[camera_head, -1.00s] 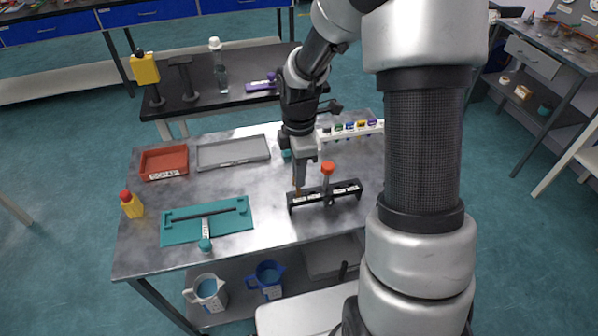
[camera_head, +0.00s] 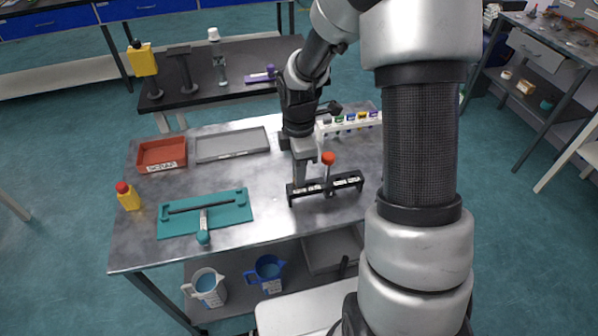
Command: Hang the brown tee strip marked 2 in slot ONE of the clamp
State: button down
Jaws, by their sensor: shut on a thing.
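The clamp (camera_head: 345,183) is a long black bar with pale slot labels and a red knob on a post, standing on the grey metal table. My gripper (camera_head: 302,172) points down just above and behind the left part of the clamp. It is shut on the narrow brown strip (camera_head: 298,177), which hangs down towards the clamp's left end. The strip's mark is too small to read. I cannot tell whether the strip's lower end is inside a slot or just behind the bar.
On the table (camera_head: 150,255) are a red scrap tray (camera_head: 163,165), a grey tray (camera_head: 231,156), a teal board (camera_head: 235,212) with a black bar, and a yellow bottle (camera_head: 129,198). A white rack (camera_head: 350,122) with coloured pieces stands behind the clamp. The table front is clear.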

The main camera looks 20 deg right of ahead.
jog(key=shift+f+b, duration=0.4)
jog(key=shift+f, duration=0.3)
jog(key=c, duration=1.8)
grip_release()
jog(key=shift+r, duration=0.1)
notch_tip(320, 180, up, 6)
jog(key=p, duration=0.5)
